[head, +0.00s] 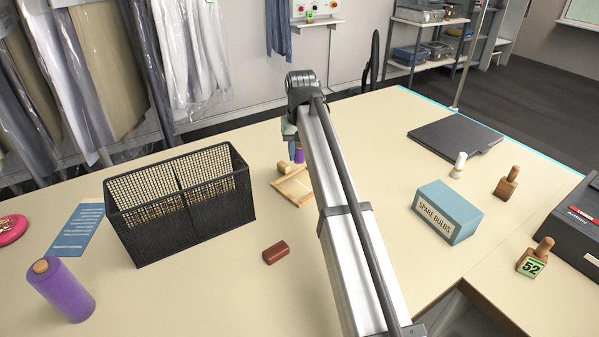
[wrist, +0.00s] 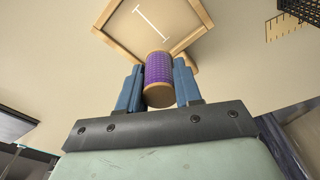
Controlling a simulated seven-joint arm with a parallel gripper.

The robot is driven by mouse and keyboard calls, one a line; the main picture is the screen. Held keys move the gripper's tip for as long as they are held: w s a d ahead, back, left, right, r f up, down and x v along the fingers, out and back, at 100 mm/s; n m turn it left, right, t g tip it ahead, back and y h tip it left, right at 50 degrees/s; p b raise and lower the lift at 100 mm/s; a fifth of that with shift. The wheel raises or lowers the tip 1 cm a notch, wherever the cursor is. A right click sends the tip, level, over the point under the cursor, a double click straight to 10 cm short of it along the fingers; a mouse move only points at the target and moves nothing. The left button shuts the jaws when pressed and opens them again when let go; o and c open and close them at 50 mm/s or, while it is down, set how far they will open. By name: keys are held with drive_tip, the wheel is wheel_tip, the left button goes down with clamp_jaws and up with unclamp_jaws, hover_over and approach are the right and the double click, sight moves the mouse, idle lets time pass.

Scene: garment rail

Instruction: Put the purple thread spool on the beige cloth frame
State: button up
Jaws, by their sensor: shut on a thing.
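A purple thread spool (wrist: 158,72) with wooden ends is between the blue fingers of my gripper (wrist: 157,82) in the wrist view. My gripper is shut on it. In the head view the spool (head: 299,156) shows just left of my arm, partly hidden by it. The beige cloth frame (wrist: 197,37) has a wooden rim and a white mark on its cloth. The spool overlaps its near corner in the wrist view; I cannot tell whether they touch. In the head view the frame (head: 284,196) lies on the table below the spool, its right part close to my arm.
A black mesh basket (head: 180,210) stands left of the frame. A red-brown block (head: 276,252) lies nearer. A larger purple thread cone (head: 62,290) stands at the front left. A blue spare bulbs box (head: 446,212) stands right of my arm.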

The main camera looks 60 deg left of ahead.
sight(300, 147)
drive_tip(key=shift+f, duration=3.55)
drive_tip(key=shift+f, duration=0.15)
drive_tip(key=o, duration=1)
drive_tip(key=r, duration=0.4)
drive_tip(key=d+r, duration=0.1)
drive_tip(key=r, duration=0.7)
drive_tip(key=shift+s+d+r, duration=0.1)
drive_tip(key=shift+s+d, duration=0.1)
drive_tip(key=shift+s, duration=0.05)
